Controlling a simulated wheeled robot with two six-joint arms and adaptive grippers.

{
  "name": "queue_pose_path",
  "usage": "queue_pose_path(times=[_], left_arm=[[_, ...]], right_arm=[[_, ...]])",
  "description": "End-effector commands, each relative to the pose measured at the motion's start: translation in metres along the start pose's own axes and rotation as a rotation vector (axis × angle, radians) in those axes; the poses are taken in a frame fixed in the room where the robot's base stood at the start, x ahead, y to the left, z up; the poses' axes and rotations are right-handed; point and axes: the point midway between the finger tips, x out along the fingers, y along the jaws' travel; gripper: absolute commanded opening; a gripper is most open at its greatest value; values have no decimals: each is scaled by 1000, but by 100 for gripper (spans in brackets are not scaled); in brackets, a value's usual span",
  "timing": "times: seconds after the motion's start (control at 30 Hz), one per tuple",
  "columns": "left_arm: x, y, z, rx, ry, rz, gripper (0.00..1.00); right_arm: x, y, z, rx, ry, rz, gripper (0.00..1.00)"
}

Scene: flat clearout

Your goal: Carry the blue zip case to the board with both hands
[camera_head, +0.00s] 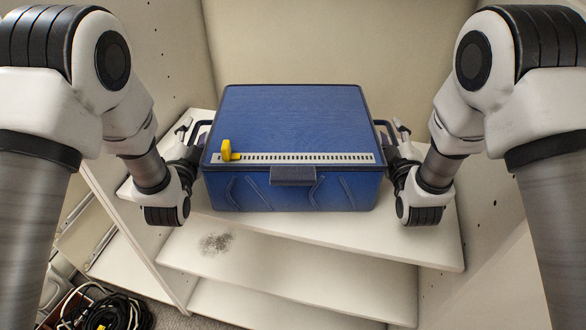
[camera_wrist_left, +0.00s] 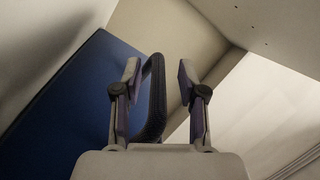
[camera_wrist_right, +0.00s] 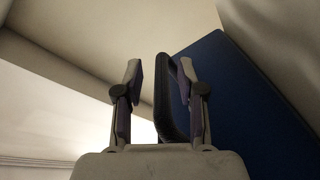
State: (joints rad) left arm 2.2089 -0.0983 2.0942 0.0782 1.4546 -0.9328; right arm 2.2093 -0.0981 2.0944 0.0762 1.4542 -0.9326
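The blue zip case (camera_head: 295,120) sits on a pale shelf board (camera_head: 330,228), with a dark latch at its front and a white strip with a yellow tab along the front of its lid. A dark loop handle sticks out at each side. My left gripper (camera_head: 190,138) is at the left handle; in the left wrist view its open fingers stand either side of the handle (camera_wrist_left: 152,100), with gaps. My right gripper (camera_head: 394,138) is at the right handle; in the right wrist view its open fingers stand either side of the handle (camera_wrist_right: 166,100). I cannot tell which board the task means.
Cabinet walls rise close on the left, right and back. A lower shelf (camera_head: 250,265) bears a grey dusty smudge (camera_head: 216,243). A box of black cables (camera_head: 105,312) stands on the floor at lower left. Bare shelf lies in front of the case.

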Motion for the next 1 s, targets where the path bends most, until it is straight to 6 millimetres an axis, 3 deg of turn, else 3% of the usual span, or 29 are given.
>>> queue_pose_path(times=[0.03,0.1,0.47,0.57,0.9,1.0], left_arm=[[0,0,0,0,-1,0,64],[0,0,0,0,-1,0,81],[-4,0,1,0,-2,0,81],[-19,1,1,1,-3,2,81],[-102,1,0,1,-2,4,81],[-115,1,0,1,0,2,81]], right_arm=[[0,0,0,0,-1,0,39],[0,0,0,0,-1,0,39],[0,0,1,1,-2,1,39],[0,0,1,1,-2,1,39],[0,0,1,1,-2,1,39],[0,0,1,1,-2,1,39]])
